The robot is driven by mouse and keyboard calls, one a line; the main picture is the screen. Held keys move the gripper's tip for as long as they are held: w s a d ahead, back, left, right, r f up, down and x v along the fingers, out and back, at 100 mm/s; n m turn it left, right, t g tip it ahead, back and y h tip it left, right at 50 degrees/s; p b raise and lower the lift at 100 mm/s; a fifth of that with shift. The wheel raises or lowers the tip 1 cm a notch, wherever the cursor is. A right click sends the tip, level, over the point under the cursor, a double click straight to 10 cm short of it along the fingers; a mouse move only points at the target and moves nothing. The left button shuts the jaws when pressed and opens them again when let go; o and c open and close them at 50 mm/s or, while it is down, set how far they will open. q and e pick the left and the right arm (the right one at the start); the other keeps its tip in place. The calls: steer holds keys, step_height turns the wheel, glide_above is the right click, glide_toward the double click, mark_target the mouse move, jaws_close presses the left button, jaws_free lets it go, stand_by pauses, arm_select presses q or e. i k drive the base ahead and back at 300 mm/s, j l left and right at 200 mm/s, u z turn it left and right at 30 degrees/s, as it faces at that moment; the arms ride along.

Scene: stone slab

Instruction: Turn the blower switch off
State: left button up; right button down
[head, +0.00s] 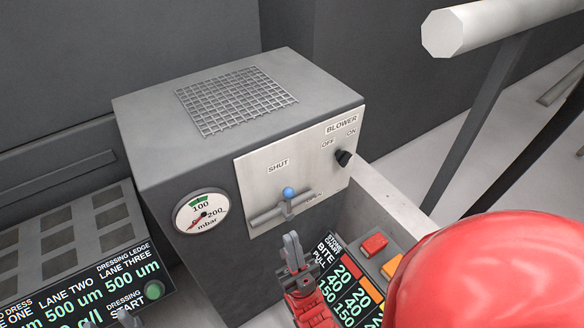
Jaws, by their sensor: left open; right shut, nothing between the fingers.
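The blower switch (342,157) is a small black knob on the pale panel (255,170) of a grey box, below the labels OFF and ON. I cannot tell clearly which label it points to. My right gripper (292,240) is shut and empty, below and left of the switch and apart from it. It is in front of the box, just under the lever with the blue ball. My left gripper (108,320) is open at the bottom left edge, with only its grey fingertips showing, far from the switch.
A slide lever with a blue ball (288,193) sits on the same panel, left of the switch. A round gauge (201,212) is further left. My red arm link hides the lower right. A pale rail (500,25) crosses the top right.

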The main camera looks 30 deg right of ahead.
mark_target(343, 158)
steer(key=z, duration=1.25)
